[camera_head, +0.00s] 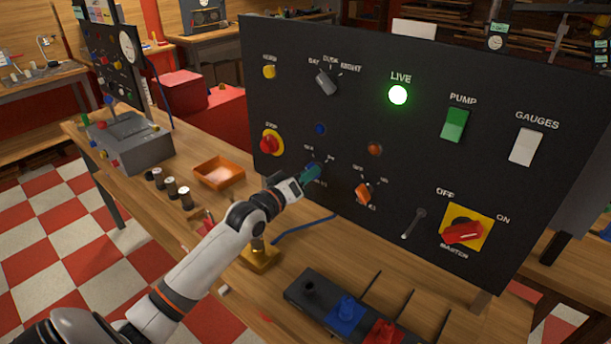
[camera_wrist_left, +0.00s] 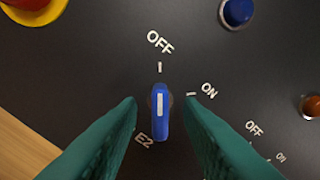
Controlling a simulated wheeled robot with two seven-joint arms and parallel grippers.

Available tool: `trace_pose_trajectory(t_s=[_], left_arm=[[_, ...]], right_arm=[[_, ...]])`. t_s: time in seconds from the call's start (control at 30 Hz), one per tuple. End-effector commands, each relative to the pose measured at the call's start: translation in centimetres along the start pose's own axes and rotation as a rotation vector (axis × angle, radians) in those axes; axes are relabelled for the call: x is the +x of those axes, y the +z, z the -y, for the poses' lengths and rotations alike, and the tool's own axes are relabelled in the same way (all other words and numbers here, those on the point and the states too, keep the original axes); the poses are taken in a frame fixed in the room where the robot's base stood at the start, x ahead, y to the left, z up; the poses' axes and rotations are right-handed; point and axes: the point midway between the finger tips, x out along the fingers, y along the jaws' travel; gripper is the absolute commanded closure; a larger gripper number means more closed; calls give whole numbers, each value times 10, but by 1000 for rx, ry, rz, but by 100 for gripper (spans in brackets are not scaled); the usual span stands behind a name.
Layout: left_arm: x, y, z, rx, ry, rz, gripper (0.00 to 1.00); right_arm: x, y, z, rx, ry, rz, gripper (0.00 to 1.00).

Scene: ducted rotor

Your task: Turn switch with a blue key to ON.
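The blue key (camera_wrist_left: 161,122) stands in its switch on the dark panel, seen in the left wrist view. Its white line runs up and down the picture, in line with the OFF mark above. The ON mark is to its upper right and the label E2 to its lower left. My left gripper (camera_head: 311,174) is at the panel, its teal fingers on either side of the key. In the left wrist view a gap shows between the key and each finger. In the head view the fingers mostly hide the key. My right gripper is not in view.
A similar orange switch (camera_head: 364,193) sits right of the blue key, with a red stop button (camera_head: 271,142) to its left. A blue button (camera_head: 320,129) and an orange lamp (camera_head: 375,149) are above. An orange tray (camera_head: 219,174) stands on the bench.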

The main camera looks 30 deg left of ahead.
Motion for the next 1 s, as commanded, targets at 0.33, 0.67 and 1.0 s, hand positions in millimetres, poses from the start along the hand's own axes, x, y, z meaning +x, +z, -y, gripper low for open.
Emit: trace_pose_trajectory(t_s=[0.33, 0.67, 1.0], left_arm=[[0, 0, 0, 0, 0, 0, 100], [0, 0, 0, 77, 2, -2, 100], [0, 1, 1, 346, 2, -1, 100]], right_arm=[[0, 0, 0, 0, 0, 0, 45], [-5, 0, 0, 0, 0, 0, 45], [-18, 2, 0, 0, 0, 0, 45]])
